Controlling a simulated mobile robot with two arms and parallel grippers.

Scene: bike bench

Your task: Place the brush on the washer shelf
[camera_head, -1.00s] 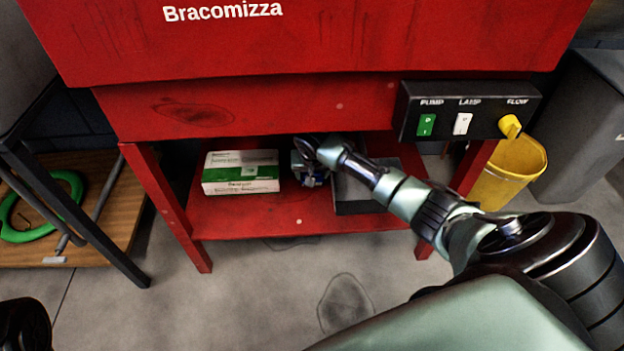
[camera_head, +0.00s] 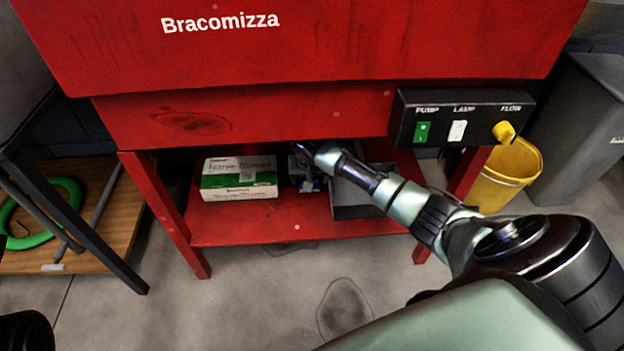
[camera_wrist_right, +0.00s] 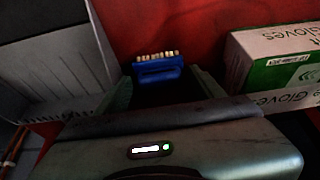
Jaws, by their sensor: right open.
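The blue brush with pale bristles (camera_wrist_right: 160,68) shows just beyond and between my right gripper's fingertips in the right wrist view. In the head view only a small blue part of it (camera_head: 312,185) shows below the gripper, at the red washer shelf (camera_head: 240,225). It appears to be on the shelf, but its contact there is hidden. My right gripper (camera_wrist_right: 163,88) is open, with a finger on either side of the brush's near end. In the head view my right gripper (camera_head: 303,158) reaches in under the washer.
A green and white glove box (camera_head: 239,180) stands on the shelf left of the brush. A grey tray (camera_head: 350,198) is right of it. The red washer body (camera_head: 250,120) overhangs the shelf, and its legs bound both sides. The shelf's front strip is clear.

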